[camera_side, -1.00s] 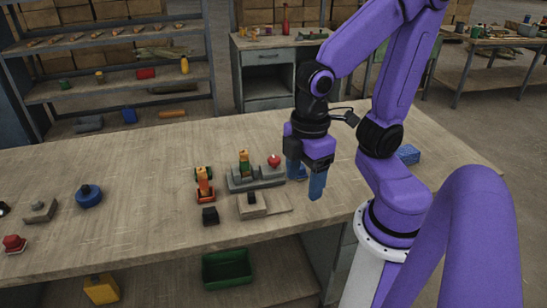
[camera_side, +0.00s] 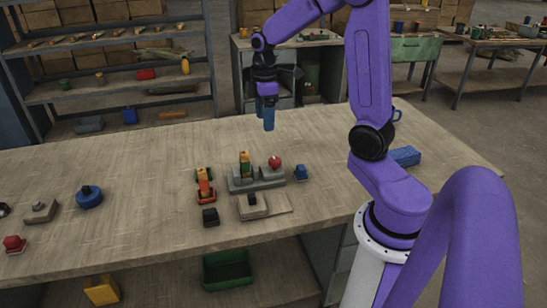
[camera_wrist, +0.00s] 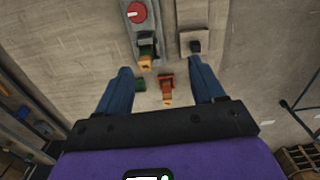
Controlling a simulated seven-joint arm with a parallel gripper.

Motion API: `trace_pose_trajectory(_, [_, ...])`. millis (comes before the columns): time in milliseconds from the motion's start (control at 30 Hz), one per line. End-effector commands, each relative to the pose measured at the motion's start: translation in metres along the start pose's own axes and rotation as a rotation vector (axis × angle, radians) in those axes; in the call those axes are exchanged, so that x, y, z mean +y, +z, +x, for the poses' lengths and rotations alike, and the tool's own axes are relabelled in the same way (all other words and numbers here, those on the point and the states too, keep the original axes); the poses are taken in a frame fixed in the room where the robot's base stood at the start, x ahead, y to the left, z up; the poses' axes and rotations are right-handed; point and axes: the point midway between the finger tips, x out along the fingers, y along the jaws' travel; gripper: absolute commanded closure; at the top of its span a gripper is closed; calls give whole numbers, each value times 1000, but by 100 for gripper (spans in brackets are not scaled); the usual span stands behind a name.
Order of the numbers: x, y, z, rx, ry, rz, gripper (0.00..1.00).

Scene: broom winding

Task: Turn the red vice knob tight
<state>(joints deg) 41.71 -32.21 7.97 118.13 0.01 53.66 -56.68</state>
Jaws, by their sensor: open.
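The red vice knob (camera_side: 274,162) sits at the right end of a grey vice (camera_side: 243,180) on the workbench. In the wrist view the red knob (camera_wrist: 137,12) is at the top, with a pale mark across it, on the grey vice body (camera_wrist: 146,30). An orange and green piece (camera_side: 245,164) stands at the vice's left part. My gripper (camera_side: 267,115) has blue fingers pointing down and hangs above the bench, behind the vice and apart from the knob.
An orange clamp-like tool (camera_side: 205,184) stands left of the vice. A small blue object (camera_side: 301,172) is right of the knob. A blue box (camera_side: 405,156) lies farther right.

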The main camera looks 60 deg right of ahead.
Motion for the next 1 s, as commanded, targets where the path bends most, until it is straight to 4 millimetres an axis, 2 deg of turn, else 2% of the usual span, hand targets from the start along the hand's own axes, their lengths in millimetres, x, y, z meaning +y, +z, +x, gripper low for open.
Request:
trace_pose_trajectory(33, [12,10,2,-1,-2,17,32])
trace_pose_trajectory(100, [24,20,3,-2,-3,27,32])
trace_pose_trajectory(200, [35,31,4,-2,-3,35,32])
trace_pose_trajectory(467, [41,38,16,-4,-6,38,32])
trace_pose_trajectory(1000, [39,38,112,-6,-9,39,32])
